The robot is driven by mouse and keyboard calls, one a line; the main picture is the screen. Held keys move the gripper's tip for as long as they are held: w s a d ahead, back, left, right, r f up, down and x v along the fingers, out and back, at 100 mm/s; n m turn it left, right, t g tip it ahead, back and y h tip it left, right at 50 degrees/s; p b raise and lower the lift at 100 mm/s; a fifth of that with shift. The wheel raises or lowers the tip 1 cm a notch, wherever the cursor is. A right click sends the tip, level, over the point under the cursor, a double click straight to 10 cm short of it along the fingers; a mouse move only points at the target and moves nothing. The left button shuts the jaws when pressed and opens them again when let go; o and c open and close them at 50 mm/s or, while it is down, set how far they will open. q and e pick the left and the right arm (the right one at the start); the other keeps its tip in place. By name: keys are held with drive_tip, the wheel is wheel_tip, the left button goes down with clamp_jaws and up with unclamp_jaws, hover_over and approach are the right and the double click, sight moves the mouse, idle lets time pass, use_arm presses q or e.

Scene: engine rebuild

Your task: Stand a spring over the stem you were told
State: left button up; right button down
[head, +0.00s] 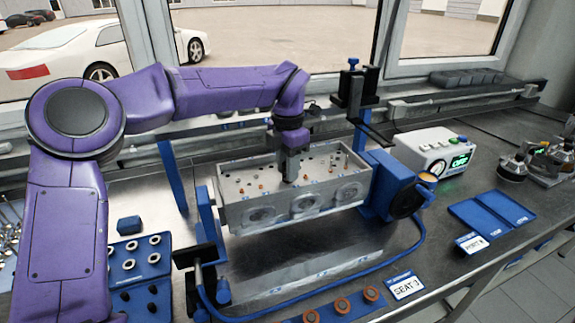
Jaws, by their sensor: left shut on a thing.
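A grey cylinder head (248,214) sits in a blue stand, its top dotted with several small orange-tipped stems (262,187) and dark holes. My left gripper (288,178) points straight down over the middle of this top. It is shut on a small dark thing, mostly hidden by the fingers; I cannot tell whether this is a spring, or whether it touches a stem. Several orange-topped round parts (342,305) stand on a blue strip at the front. My right gripper is not in view.
A card (406,288) reads "SEAT 3". A blue tray (135,250) with pale rings and dark parts lies left. A black tool on a blue post (355,100) stands behind the head. A white device (424,150) and blue mats (490,212) are at right. A blue cable crosses the front.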

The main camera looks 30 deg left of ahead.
use_arm(q)
drive_tip(key=o, duration=1.1)
wheel_tip(320, 180, up, 11)
drive_tip(key=shift+f, duration=0.2)
